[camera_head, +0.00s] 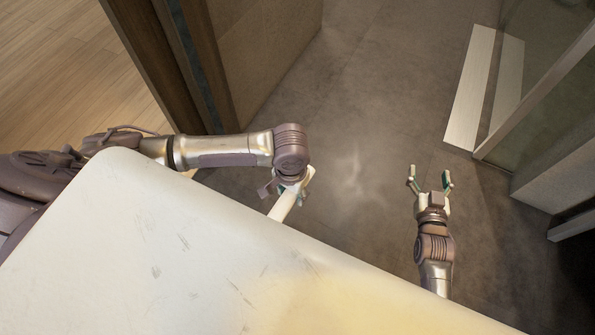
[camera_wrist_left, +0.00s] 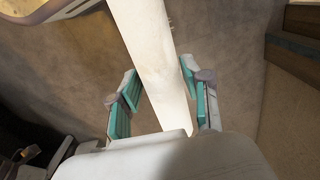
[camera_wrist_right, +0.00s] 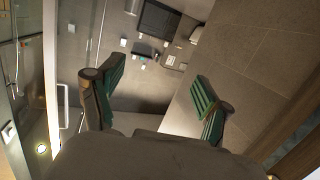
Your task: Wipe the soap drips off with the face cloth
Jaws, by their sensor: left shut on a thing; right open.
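My left gripper (camera_head: 293,184) is shut on a long, plain white piece (camera_head: 283,207) that slants down-left to the edge of the cream surface in the head view. In the left wrist view this piece (camera_wrist_left: 150,55) runs between the fingers (camera_wrist_left: 160,70); I cannot tell whether it is the face cloth. My right gripper (camera_head: 430,178) is open and empty above the dark floor. Its spread fingers also show in the right wrist view (camera_wrist_right: 160,72). I can make out no soap drips in any view.
A brown wall edge (camera_head: 165,60) is at the upper left. Grey floor (camera_head: 365,110) between them is clear. The right wrist view shows a dark rectangular panel (camera_wrist_right: 158,20) and small items far off.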

